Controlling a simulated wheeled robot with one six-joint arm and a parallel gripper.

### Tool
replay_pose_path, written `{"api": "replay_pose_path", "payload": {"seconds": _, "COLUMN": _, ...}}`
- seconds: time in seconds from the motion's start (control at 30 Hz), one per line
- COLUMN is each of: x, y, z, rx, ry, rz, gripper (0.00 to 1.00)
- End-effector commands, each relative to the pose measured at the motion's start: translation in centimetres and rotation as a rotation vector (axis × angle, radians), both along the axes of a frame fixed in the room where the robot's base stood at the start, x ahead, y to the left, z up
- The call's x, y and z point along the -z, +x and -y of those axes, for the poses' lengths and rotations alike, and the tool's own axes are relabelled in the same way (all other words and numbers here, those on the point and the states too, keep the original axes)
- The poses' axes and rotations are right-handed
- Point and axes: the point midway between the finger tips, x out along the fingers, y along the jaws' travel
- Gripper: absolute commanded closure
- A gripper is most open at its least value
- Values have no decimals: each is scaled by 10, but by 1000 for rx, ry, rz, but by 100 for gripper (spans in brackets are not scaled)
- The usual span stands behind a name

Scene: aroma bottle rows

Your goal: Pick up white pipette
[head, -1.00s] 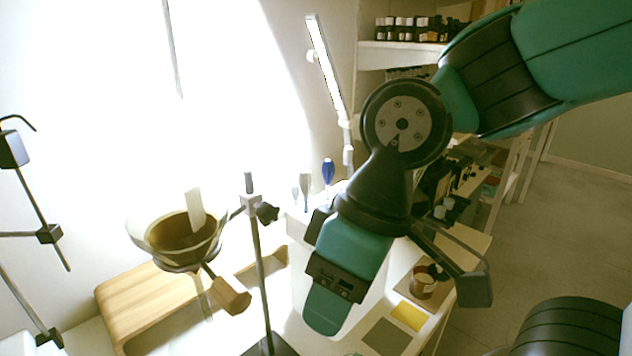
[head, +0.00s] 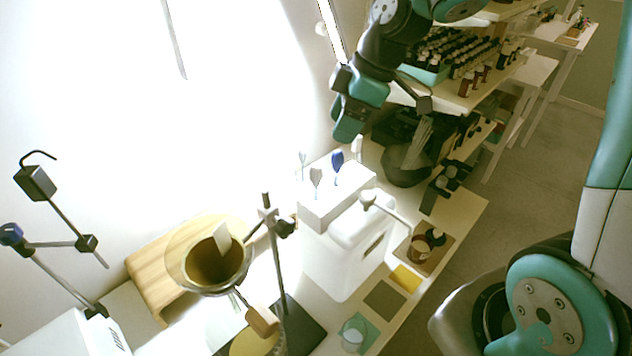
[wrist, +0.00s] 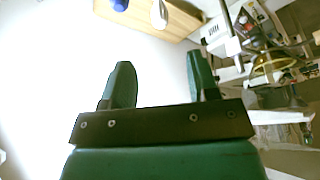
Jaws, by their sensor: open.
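The white pipette (head: 316,177) stands upright, bulb up, at the front of a white block (head: 345,195). A blue pipette (head: 337,158) stands to its right and a pale, thin one (head: 302,160) behind it to the left. My gripper (head: 347,132) is open and empty, above and beyond the pipettes, touching none of them. In the wrist view its two green fingers (wrist: 160,78) are spread apart. The white pipette's bulb (wrist: 158,14) shows at the top edge there, with the blue bulb (wrist: 120,4) to its left. The pipette stems are mostly hidden.
A white jug (head: 335,265) stands in front of the block. Shelves with several dark bottles (head: 455,55) are at the back right.

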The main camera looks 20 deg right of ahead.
Motion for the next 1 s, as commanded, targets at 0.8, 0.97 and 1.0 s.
{"api": "replay_pose_path", "payload": {"seconds": 0.8, "x": 103, "y": 18, "z": -45, "rx": -1, "ry": -1, "rz": -5, "gripper": 46}}
{"api": "replay_pose_path", "payload": {"seconds": 0.97, "x": 114, "y": 20, "z": -49, "rx": 0, "ry": -1, "rz": -1, "gripper": 46}}
{"api": "replay_pose_path", "payload": {"seconds": 1.0, "x": 115, "y": 20, "z": -49, "rx": 1, "ry": -1, "rz": -1, "gripper": 46}}
